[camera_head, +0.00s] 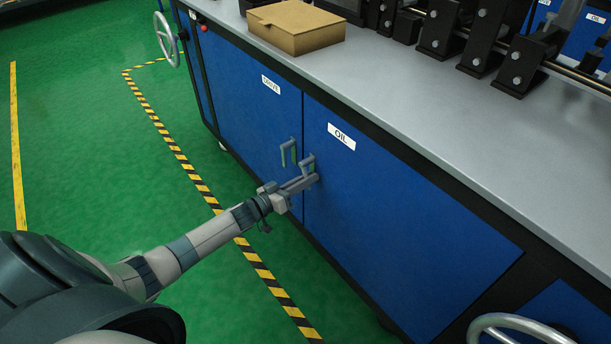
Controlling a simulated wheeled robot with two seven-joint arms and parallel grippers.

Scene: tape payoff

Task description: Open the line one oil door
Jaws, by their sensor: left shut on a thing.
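The oil door (390,225) is a blue cabinet panel with a white label (341,137) reading OIL. It looks closed, level with the door to its left. Its grey handle (307,161) is near its upper left edge. My left gripper (311,181) reaches in from the left and is shut on the lower part of that handle. The fingertips hide part of the handle. My right gripper is not in view.
The drive door (245,110) is on the left with its own handle (288,153). A cardboard box (296,27) sits on the grey worktop (400,85). Handwheels stand at the left end (166,40) and lower right (520,324). Green floor (90,150) in front is clear, with striped tape.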

